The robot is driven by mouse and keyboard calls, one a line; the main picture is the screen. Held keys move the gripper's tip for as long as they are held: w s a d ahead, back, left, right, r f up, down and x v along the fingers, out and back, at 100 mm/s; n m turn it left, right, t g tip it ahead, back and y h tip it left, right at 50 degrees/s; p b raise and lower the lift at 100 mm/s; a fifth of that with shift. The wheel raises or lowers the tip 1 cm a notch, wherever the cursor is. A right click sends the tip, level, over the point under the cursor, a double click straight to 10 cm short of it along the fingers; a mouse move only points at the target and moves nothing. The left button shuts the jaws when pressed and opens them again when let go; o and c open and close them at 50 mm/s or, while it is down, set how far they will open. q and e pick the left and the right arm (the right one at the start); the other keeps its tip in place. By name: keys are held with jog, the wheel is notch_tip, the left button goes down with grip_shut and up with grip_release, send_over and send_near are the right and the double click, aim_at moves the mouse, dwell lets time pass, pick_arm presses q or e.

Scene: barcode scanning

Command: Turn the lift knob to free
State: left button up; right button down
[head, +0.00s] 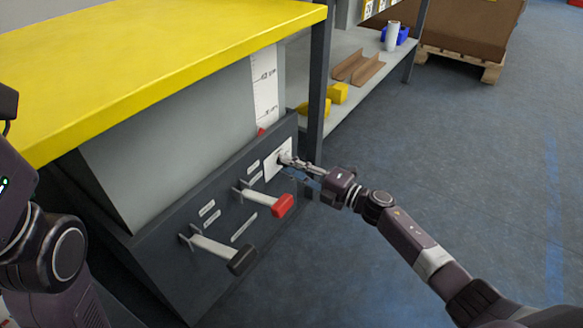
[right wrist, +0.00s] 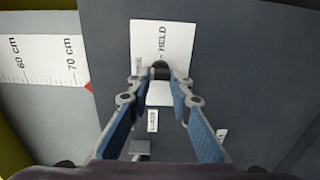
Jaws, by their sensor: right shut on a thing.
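The lift knob (right wrist: 160,69) is a small dark knob on a white label plate (right wrist: 147,40) that reads HELD in the right wrist view. In the head view the plate (head: 271,169) sits at the right end of the dark front panel. My right gripper (head: 286,159) reaches it from the right. In the right wrist view its fingertips (right wrist: 160,76) are closed on the knob, one on each side. The fingers hide part of the plate, and I cannot tell where the knob points. My left arm shows at the left edge, but its gripper is out of view.
A red-handled lever (head: 282,206) and a black-handled lever (head: 242,261) stick out of the panel left of the knob. A height scale (head: 264,85) with a red pointer stands above. A yellow tabletop (head: 150,55) overhangs. The floor (head: 470,150) at right is clear.

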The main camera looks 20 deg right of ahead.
jog(key=shift+f, duration=0.1)
dwell(0.3)
jog(key=c, duration=1.7)
grip_release()
jog(key=shift+c, duration=0.2)
jog(key=shift+s+d, duration=0.1)
jog(key=shift+s, duration=0.05)
jog(key=v, duration=1.1)
jog(key=shift+s+d, duration=0.25)
jog(key=shift+s, duration=0.05)
